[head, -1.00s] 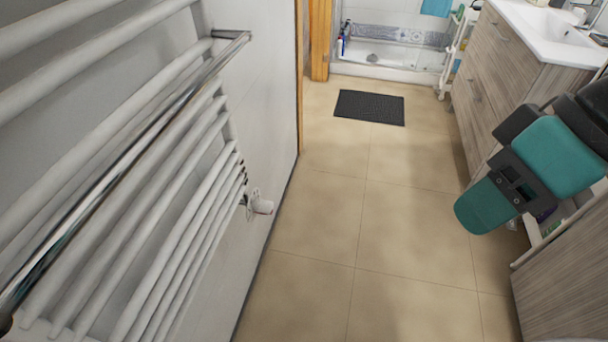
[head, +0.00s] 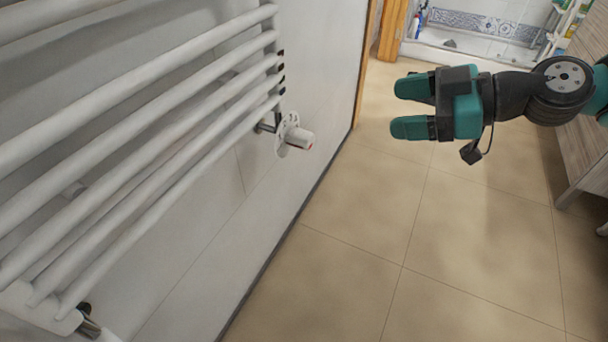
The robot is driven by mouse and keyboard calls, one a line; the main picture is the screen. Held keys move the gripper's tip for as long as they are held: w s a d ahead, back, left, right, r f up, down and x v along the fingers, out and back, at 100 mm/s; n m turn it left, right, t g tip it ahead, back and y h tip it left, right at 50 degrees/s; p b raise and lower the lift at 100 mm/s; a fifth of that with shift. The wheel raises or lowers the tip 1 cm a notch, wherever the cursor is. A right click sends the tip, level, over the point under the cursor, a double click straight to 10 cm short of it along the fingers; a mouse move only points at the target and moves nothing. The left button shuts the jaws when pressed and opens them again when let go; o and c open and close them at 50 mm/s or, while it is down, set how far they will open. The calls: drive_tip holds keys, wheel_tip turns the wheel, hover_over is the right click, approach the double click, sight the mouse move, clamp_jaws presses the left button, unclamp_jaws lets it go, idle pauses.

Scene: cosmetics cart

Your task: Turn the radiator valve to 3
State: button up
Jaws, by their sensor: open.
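The radiator valve (head: 297,136) is a small white knob with a round white disc behind it. It sticks out to the right from the lower far corner of the white towel radiator (head: 140,135). The numbers on the knob are too small to read. My gripper (head: 396,108) has dark and teal fingers pointing left. It is open and empty, to the right of the valve and apart from it.
The white wall (head: 315,75) runs behind the radiator to a wooden door frame (head: 393,30). The beige tiled floor (head: 400,230) is clear in the middle. A wood-grain cabinet (head: 585,150) stands at the right, and a shower tray (head: 470,50) lies at the back.

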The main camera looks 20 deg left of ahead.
sight(313, 143)
drive_tip(key=w+a+f+n+t+y+b, duration=0.1)
drive_tip(key=w+f+n+y+b, duration=0.15)
drive_tip(key=f+b, duration=0.45)
drive_tip(key=w+a+f+n+t+y+b, duration=0.15)
drive_tip(key=w+f+b, duration=0.25)
drive_tip(key=f, duration=0.8)
drive_tip(key=shift+m+g, duration=0.25)
drive_tip(key=shift+m, duration=0.05)
drive_tip(key=a+b, duration=0.1)
drive_tip(key=a, duration=0.4)
drive_tip(key=w+a+b, duration=0.1)
drive_tip(key=a, duration=0.5)
drive_tip(key=a+b, duration=0.1)
drive_tip(key=a, duration=0.5)
drive_tip(key=shift+w+r+b, duration=0.2)
drive_tip(key=shift+w+b, duration=0.05)
drive_tip(key=shift+b, duration=0.1)
drive_tip(key=shift+d, duration=0.1)
drive_tip(key=c, duration=0.9)
